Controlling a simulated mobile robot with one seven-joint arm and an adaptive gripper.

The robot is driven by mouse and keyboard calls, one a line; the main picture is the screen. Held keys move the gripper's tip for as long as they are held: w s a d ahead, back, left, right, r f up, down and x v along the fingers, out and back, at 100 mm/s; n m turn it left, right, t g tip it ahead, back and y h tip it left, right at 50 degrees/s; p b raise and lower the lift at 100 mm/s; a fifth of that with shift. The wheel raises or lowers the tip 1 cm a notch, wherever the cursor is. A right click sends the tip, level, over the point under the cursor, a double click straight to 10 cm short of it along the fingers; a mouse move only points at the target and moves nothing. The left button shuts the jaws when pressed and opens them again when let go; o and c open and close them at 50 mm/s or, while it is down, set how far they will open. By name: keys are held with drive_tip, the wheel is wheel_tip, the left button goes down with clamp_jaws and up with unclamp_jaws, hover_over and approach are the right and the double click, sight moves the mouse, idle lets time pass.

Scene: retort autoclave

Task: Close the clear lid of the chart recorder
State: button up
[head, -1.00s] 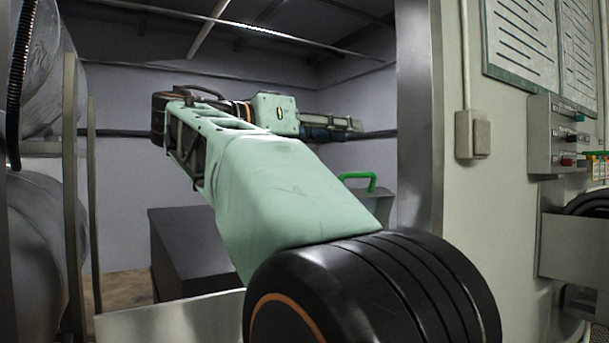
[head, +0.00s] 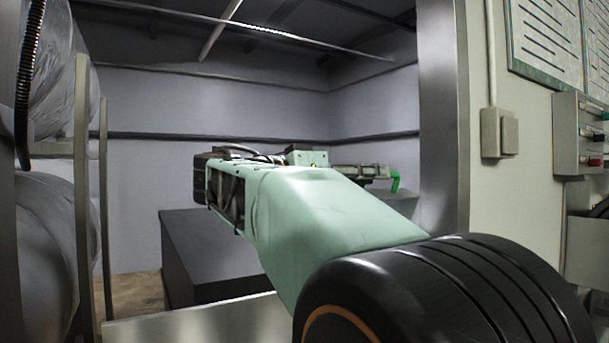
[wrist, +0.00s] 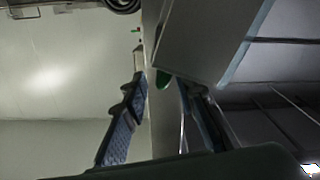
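I cannot make out the chart recorder or its clear lid in either view. My gripper (wrist: 162,84) shows in the wrist view with its two fingers apart and nothing held between them. In the head view my gripper (head: 362,172) is partly hidden behind my arm, close in the picture to a green handle (head: 395,181) on a grey object.
A dark box (head: 215,262) stands on the floor behind my arm. Large metal cylinders (head: 50,240) and upright posts are at the left. A metal door post (head: 443,120), a wall switch (head: 499,132) and a control box with buttons (head: 580,135) are at the right.

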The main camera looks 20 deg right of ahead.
drive_tip(key=shift+w+d, duration=0.2)
drive_tip(key=shift+d, duration=1.7)
drive_tip(key=shift+c, duration=0.6)
clamp_jaws()
